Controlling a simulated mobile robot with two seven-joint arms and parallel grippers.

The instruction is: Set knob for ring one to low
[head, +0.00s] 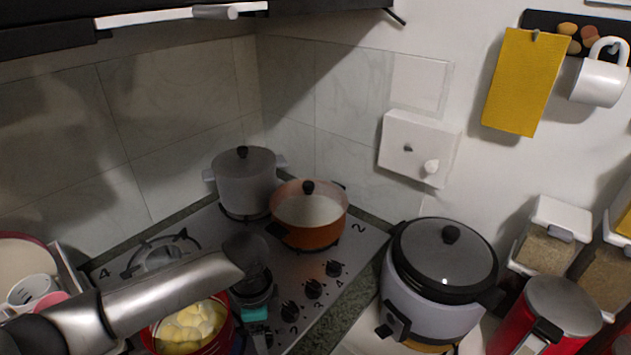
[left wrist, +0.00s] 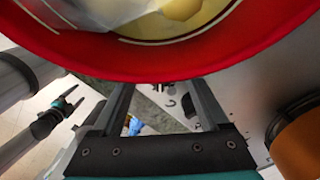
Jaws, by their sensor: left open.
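Three dark knobs line the stove's right front edge in the head view: a near one (head: 289,311), a middle one (head: 314,288) and a far one (head: 334,268). A dark claw with teal trim, apparently my right gripper (left wrist: 62,106), is far off at left there.
A red pot of yellow food (head: 190,327) stands close beside my left gripper. An orange pot (head: 309,222) and a grey pot (head: 245,185) stand behind. A rice cooker (head: 443,278) is right of the stove. My left forearm crosses above the stove.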

